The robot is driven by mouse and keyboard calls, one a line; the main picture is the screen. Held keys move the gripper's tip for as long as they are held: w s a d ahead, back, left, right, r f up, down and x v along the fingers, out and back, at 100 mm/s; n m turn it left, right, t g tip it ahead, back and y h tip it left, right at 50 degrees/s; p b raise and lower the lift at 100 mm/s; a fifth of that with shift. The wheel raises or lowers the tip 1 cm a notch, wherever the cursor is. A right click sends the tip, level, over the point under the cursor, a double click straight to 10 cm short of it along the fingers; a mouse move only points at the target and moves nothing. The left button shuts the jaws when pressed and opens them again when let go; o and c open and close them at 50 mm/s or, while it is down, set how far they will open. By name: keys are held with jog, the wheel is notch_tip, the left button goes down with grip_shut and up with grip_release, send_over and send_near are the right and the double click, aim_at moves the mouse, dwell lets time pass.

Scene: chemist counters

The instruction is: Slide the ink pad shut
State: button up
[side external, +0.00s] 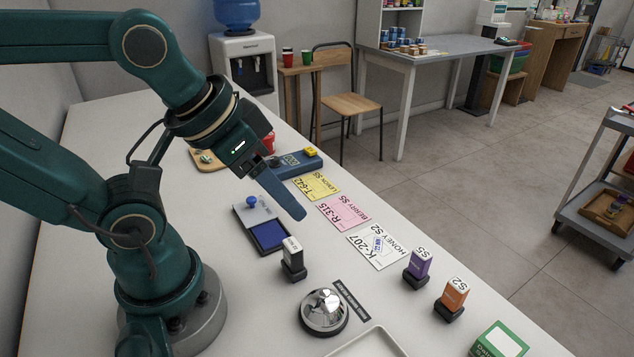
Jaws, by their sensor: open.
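The ink pad lies on the white counter. Its dark case (285,246) is partly open: the grey lid (245,214) with a round blue knob (252,202) covers the far part, and the blue inking surface (268,235) is bare at the near end. My gripper (291,203) is above the counter, its blue finger slanting down to the right of the lid in the picture. It looks apart from the pad, though its height is hard to judge. The gripper is open and holds nothing visible; its other finger is not clearly seen.
A black stamp (292,260) stands close to the pad's near end, with a bell (324,311) nearer. Yellow (316,186), pink (343,210) and white (376,247) cards lie right. Purple (417,268) and orange (451,300) stamps stand farther right. Counter left of the pad is clear.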

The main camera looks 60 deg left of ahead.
jog(key=w+a+n+g+y, duration=0.1)
jog(key=w+a+n+g, duration=0.1)
jog(key=w+a+n, duration=0.25)
jog(key=n+g+h, duration=0.1)
jog(key=n+g, duration=0.3)
jog(key=n, duration=0.4)
send_over(251, 198)
jog(key=f, duration=0.8)
jog(key=shift+w+d+f, duration=0.15)
jog(key=shift+w+f, duration=0.05)
jog(key=shift+s+f, duration=0.2)
jog(key=shift+f, duration=2.45)
grip_shut()
